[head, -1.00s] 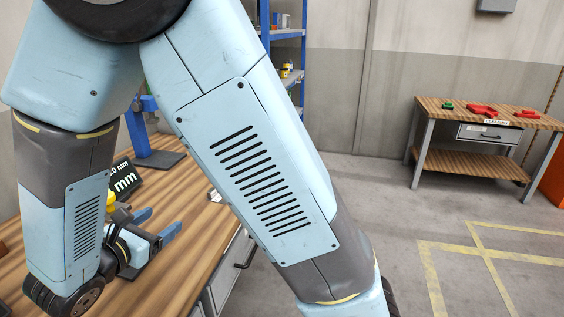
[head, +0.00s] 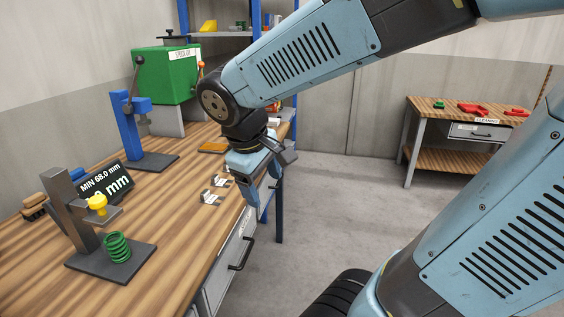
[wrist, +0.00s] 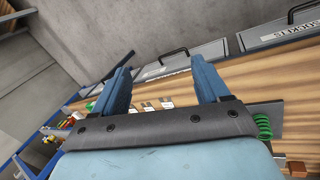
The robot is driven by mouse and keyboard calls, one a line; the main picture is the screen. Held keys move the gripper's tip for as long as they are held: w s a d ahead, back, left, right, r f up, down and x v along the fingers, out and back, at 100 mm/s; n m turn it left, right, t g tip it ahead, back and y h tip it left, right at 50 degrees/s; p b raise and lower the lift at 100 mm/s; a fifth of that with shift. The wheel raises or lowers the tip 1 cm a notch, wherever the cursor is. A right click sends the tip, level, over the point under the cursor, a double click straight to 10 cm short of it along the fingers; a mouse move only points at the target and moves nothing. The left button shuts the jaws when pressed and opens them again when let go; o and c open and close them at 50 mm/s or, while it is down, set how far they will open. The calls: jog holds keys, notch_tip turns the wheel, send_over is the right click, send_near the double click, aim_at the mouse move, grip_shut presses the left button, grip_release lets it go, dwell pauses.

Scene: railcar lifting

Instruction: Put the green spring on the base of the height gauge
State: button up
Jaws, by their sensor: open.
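The green spring (head: 117,247) stands upright on the dark base plate (head: 88,264) of the height gauge, just in front of the gauge's post (head: 72,208). The yellow tip (head: 97,203) of the gauge is above the spring; a gap seems to show between them. My gripper (head: 260,190) is open and empty, beyond the gauge near the bench's front edge and apart from the spring. In the wrist view the spring (wrist: 263,126) shows at the right beside my open gripper (wrist: 160,85), with nothing between the fingers.
A display reading "MIN 68.0 mm" (head: 104,183) stands behind the gauge. A blue press (head: 130,125) and a green box (head: 166,75) stand farther back. Small labelled cards (head: 211,197) lie near the bench edge. Another bench (head: 470,115) stands at the far right.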

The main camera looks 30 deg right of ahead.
jog(key=s+d+r+m+t+y, duration=0.2)
jog(key=s+r+m+t+y, duration=0.1)
jog(key=r+m, duration=0.2)
jog(key=shift+s+d+r+m+t, duration=0.2)
jog(key=shift+s+r+m+t, duration=0.15)
jog(key=shift+m, duration=0.15)
